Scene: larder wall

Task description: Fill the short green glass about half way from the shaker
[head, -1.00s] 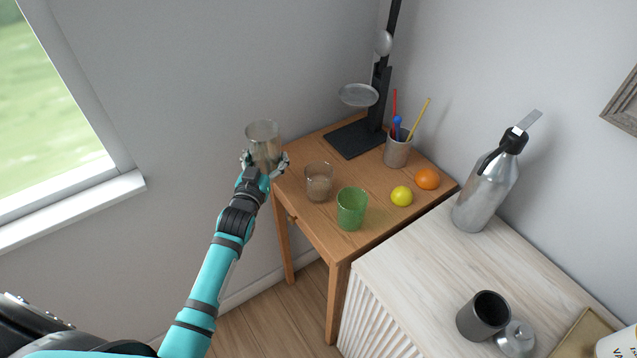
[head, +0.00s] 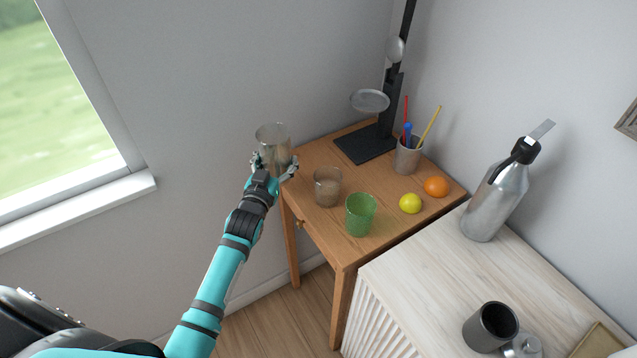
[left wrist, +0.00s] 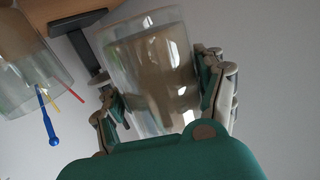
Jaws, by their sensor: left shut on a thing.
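My left gripper (head: 275,172) is shut on a clear tumbler-like vessel, which I take to be the shaker (head: 273,145). It is held roughly upright, off the table's left edge. In the left wrist view the shaker (left wrist: 152,70) sits between the fingers, with something brownish showing through its wall; I cannot tell its level. The short green glass (head: 361,216) stands upright on the wooden table, to the right of and nearer than the gripper, apart from it. I see no clear contents in it. My right gripper is not in view.
A clear glass with brownish contents (head: 328,188) stands between the shaker and the green glass. Behind are a pen cup (head: 407,158) and a black stand (head: 365,145). A lemon (head: 410,204) and orange (head: 436,187) lie right. A steel bottle (head: 495,205) stands on the white cabinet.

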